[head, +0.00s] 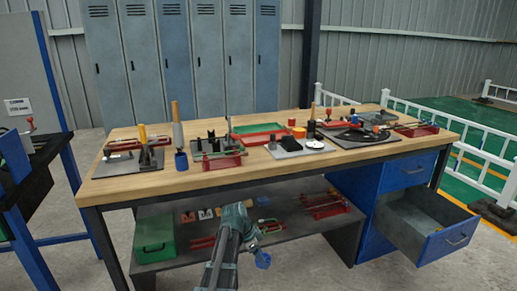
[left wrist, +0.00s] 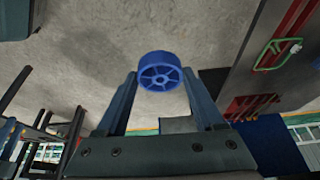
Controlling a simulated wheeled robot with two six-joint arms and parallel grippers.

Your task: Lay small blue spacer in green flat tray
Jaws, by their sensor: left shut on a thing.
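The small blue spacer (head: 263,260), a wheel-like ring with spokes, is held at the tip of my left gripper (head: 257,250), in front of the workbench and below its top. In the left wrist view the spacer (left wrist: 160,71) sits between the two fingertips of the left gripper (left wrist: 160,82), which is shut on it. The green flat tray (head: 257,128) appears to be the low green shape at the back middle of the bench top, partly hidden by red parts in front. The gripper is well away from it. My right gripper is not in view.
The wooden bench top (head: 350,158) carries tools, dark plates and red parts; its front strip is mostly clear. A blue cylinder (head: 181,161) stands left of centre. A green box (head: 154,240) sits on the lower shelf. An open drawer (head: 432,233) juts out at right.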

